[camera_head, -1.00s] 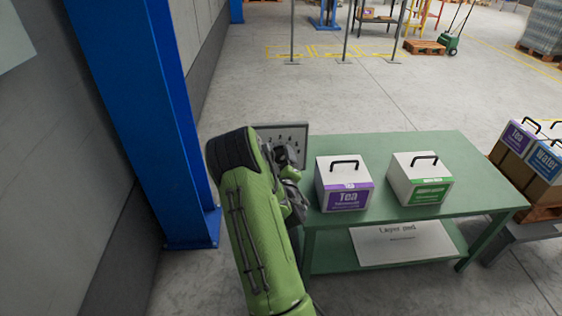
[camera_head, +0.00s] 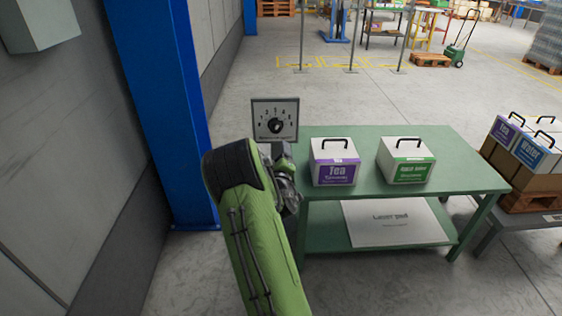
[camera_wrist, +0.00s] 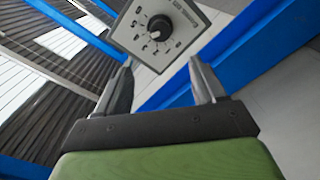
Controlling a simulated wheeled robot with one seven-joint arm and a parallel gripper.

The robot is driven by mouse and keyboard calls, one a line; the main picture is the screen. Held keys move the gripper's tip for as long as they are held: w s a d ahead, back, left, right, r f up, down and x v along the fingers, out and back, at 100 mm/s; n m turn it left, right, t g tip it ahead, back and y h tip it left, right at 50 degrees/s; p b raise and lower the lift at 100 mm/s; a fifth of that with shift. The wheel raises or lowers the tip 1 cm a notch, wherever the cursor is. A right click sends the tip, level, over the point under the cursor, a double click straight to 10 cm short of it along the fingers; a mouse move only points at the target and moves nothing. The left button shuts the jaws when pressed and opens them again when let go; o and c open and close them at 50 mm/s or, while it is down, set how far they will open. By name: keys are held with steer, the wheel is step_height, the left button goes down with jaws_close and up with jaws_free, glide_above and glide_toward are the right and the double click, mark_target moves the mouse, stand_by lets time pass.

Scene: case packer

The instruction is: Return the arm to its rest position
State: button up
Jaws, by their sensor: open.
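My green arm (camera_head: 255,240) reaches up from the bottom of the head view, left of the green table. My gripper (camera_wrist: 161,75) is open and empty in the wrist view, its two dark fingers apart. In the head view the gripper is mostly hidden behind the wrist. A grey panel with a black dial (camera_head: 276,119) stands just beyond my wrist. The dial panel (camera_wrist: 160,30) also shows past the fingertips in the wrist view. No contact between the fingers and the panel shows.
A blue column (camera_head: 165,110) stands at left.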

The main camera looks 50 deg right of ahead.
steer(key=shift+w+d+f, duration=0.1)
steer(key=shift+w, duration=0.05)
stand_by(0.3)
steer(key=s+a+r+m+g+y, duration=0.1)
steer(key=s+a+r+y, duration=0.15)
steer(key=a, duration=0.55)
steer(key=s+a+r+m+g+y, duration=0.1)
steer(key=a+r+y, duration=0.2)
steer(key=a, duration=0.6)
steer(key=s+a+r+m+g+y, duration=0.1)
steer(key=a+r+m+y, duration=0.15)
steer(key=a, duration=0.55)
steer(key=s+a+n+g+y, duration=0.3)
steer(key=s+a+n+y, duration=0.15)
steer(key=s+a, duration=1.2)
step_height(320, 180, up, 12)
steer(key=s+d+p, duration=0.1)
steer(key=s+p, duration=0.1)
steer(key=p, duration=1)
steer(key=shift+s+r+m+y+p, duration=0.15)
steer(key=shift+m+y+p, duration=0.15)
steer(key=shift+y, duration=0.05)
steer(key=shift+d, duration=0.1)
